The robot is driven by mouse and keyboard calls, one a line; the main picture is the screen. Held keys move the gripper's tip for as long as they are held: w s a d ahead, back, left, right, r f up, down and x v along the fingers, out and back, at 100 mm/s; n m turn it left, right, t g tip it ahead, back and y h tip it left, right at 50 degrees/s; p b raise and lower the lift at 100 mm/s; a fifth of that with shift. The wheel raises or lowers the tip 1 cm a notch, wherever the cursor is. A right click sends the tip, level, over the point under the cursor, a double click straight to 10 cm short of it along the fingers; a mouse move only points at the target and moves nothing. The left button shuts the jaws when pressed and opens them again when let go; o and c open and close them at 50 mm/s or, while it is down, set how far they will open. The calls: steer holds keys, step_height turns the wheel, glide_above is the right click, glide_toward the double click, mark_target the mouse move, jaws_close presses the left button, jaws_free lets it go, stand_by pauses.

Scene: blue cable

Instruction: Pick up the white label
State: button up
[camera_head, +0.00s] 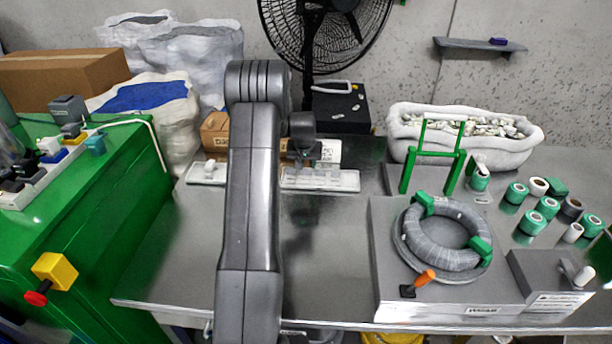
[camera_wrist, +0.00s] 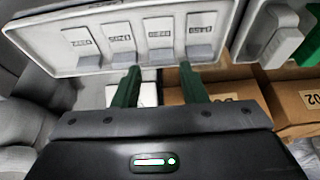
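Several white labels stand in a row in a pale tray (camera_wrist: 140,66) in the wrist view. They include a far-left label (camera_wrist: 82,42), two middle labels (camera_wrist: 117,38) (camera_wrist: 160,33) and a right label (camera_wrist: 201,28), each with dark print and a grey block at its lower edge. My gripper (camera_wrist: 159,68) has two green fingers spread apart, with their tips at the tray's near edge below the middle labels. No label is between them. In the head view the tray (camera_head: 345,182) lies on the table, and my arm hides part of that area.
Cardboard boxes (camera_wrist: 232,100) lie beside the fingers in the wrist view. On the grey table (camera_head: 345,240) are a grey cable coil (camera_head: 440,255), an orange-handled tool (camera_head: 424,279), a green stand (camera_head: 452,175) and several tape rolls. A white sack bin (camera_head: 520,145) stands behind.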

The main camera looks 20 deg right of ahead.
mark_target(306, 173)
steer(key=shift+p+x, duration=0.4)
steer(key=shift+x, duration=2.3)
steer(key=shift+w, duration=0.1)
steer(key=c, duration=0.6)
